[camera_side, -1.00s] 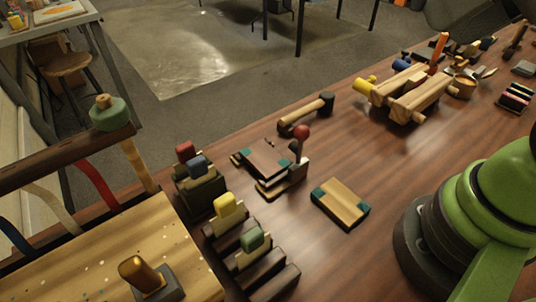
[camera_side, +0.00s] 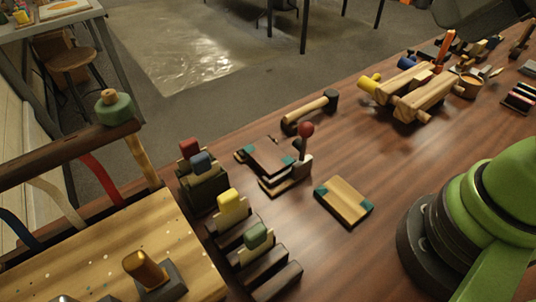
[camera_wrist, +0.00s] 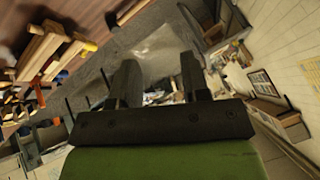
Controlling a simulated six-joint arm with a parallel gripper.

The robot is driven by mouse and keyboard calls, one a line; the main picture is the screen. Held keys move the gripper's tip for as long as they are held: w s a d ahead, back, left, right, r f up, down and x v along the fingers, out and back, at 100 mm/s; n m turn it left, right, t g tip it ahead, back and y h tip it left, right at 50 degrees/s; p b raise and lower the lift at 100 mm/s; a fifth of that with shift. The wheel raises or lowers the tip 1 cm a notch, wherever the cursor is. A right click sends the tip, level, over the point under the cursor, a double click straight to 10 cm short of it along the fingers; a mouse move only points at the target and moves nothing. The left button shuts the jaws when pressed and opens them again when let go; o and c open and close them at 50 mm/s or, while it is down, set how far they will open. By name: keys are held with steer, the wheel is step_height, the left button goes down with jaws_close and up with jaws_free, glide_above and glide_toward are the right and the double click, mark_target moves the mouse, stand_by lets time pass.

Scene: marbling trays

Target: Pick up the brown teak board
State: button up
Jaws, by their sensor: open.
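A reddish-brown board (camera_side: 270,159) with teal corners lies at the middle of the table in the side view, on or against a dark clamp-like stand with a red ball knob (camera_side: 306,129). A lighter tan-brown board (camera_side: 344,201) with teal ends lies flat on the table to its right, with bare table around it. I cannot tell from looks alone which is the teak one. My gripper (camera_wrist: 158,60) shows in the wrist view with its two dark fingers apart and nothing between them. It points out over the room, away from both boards. Its fingers are outside the side view.
A mallet (camera_side: 310,112) lies behind the boards. Dark blocks with yellow (camera_side: 229,201), green (camera_side: 256,236) and red (camera_side: 190,147) pieces stand to the left. A speckled wooden board (camera_side: 95,262) fills the lower left. A wooden frame (camera_side: 410,93) lies at the back right.

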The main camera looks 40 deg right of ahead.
steer(key=o, duration=1)
steer(key=n+g+h, duration=0.2)
steer(key=n+g, duration=0.2)
steer(key=g, duration=0.3)
glide_above(267, 152)
step_height(267, 152, down, 24)
steer(key=shift+f, duration=3.05)
